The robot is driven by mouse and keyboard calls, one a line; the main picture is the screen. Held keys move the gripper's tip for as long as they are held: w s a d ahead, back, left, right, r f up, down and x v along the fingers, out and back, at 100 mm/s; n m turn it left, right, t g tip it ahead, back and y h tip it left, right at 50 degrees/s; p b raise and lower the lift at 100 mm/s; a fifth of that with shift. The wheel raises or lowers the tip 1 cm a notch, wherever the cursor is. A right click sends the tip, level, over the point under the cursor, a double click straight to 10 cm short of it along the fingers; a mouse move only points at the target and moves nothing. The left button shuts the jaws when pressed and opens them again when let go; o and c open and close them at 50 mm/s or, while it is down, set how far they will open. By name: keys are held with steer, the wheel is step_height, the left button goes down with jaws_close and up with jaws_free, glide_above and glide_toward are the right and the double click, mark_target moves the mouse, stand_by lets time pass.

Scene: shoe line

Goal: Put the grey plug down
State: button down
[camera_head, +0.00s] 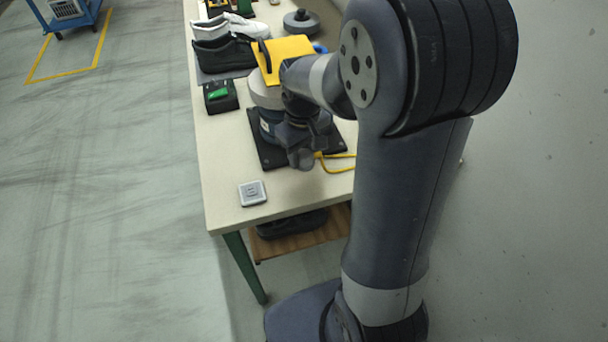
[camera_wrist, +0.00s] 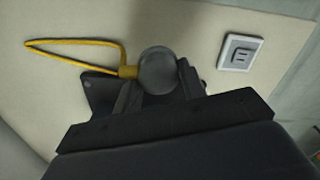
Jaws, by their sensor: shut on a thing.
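The grey plug (camera_wrist: 157,71) is a round grey piece with a yellow cable at its left side in the wrist view. My gripper (camera_wrist: 160,80) is shut on it, one dark finger on each side. In the head view the plug (camera_head: 306,161) shows below my gripper (camera_head: 301,150), over the front part of the table. A square grey socket plate (camera_head: 252,193) lies on the table to the left and nearer the front edge. It also shows at the upper right in the wrist view (camera_wrist: 238,53). I cannot tell whether the plug touches the table.
A machine on a black base plate (camera_head: 270,157) stands behind my gripper, with a yellow block (camera_head: 284,50) above it. A green-button box (camera_head: 220,96), a black shoe (camera_head: 222,54) and a white shoe (camera_head: 245,25) are farther back. The table top (camera_head: 225,155) is bare around the socket plate.

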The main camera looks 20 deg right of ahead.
mark_target(303, 151)
step_height(303, 151, down, 7)
steer(key=shift+r, duration=0.15)
stand_by(0.4)
steer(key=shift+f, duration=0.2)
steer(key=c, duration=0.9)
jaws_free()
steer(key=shift+r, duration=0.1)
steer(key=shift+o, duration=0.2)
step_height(303, 151, up, 12)
steer(key=shift+r, duration=0.15)
